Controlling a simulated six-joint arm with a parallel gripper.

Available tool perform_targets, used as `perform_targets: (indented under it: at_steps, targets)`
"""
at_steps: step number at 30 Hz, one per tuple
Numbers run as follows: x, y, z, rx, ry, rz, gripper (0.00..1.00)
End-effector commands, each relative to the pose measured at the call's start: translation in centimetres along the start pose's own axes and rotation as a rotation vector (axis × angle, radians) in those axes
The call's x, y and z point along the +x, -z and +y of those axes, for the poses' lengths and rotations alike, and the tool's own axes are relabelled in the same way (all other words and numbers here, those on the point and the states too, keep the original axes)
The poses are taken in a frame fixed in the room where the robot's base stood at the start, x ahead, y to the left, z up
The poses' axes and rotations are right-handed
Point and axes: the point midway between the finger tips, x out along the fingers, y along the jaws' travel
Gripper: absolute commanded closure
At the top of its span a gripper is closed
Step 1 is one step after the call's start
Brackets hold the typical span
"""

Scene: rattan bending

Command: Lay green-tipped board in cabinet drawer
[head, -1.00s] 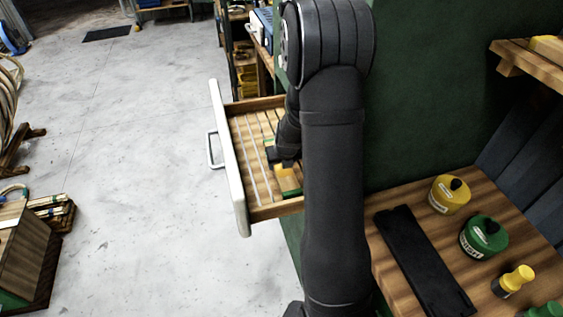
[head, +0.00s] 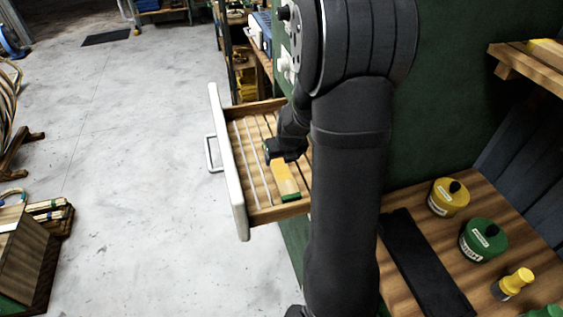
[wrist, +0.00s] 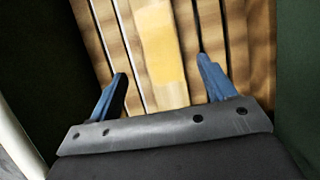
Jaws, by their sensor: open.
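The green-tipped board (head: 285,180) is a short yellow-tan piece with a green near end. It lies in the open cabinet drawer (head: 240,207), lengthwise between thin pale dividers, close to the drawer's near wall. My gripper (head: 280,152) is over the drawer, at the far end of the board. In the wrist view the board (wrist: 158,50) runs between the two blue fingers of my gripper (wrist: 162,85), with a gap on both sides. The fingers are apart and hold nothing. The green tip is out of the wrist view.
A wooden bench (head: 415,200) at the right holds a yellow tin (head: 447,200), a green tin (head: 482,242), a yellow-capped bottle (head: 514,282) and a black strip (head: 425,265). The drawer's white front stands out over clear grey floor (head: 130,150).

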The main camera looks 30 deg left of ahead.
Motion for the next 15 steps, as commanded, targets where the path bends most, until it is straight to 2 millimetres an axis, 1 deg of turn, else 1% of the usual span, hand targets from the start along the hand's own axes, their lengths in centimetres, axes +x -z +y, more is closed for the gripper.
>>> perform_targets:
  at_steps: [1,3,7,12,15]
  targets:
    - [-1.0,-0.1,0.0,0.000,0.001,-0.004,0.24]
    - [-2.0,-0.1,0.0,0.001,0.000,-0.003,0.24]
    - [-3.4,-0.1,0.0,0.002,0.000,-0.002,0.24]
    - [-4.3,0.0,0.0,0.001,0.000,0.000,0.24]
    - [-4.5,0.0,0.0,0.001,0.000,0.000,0.24]
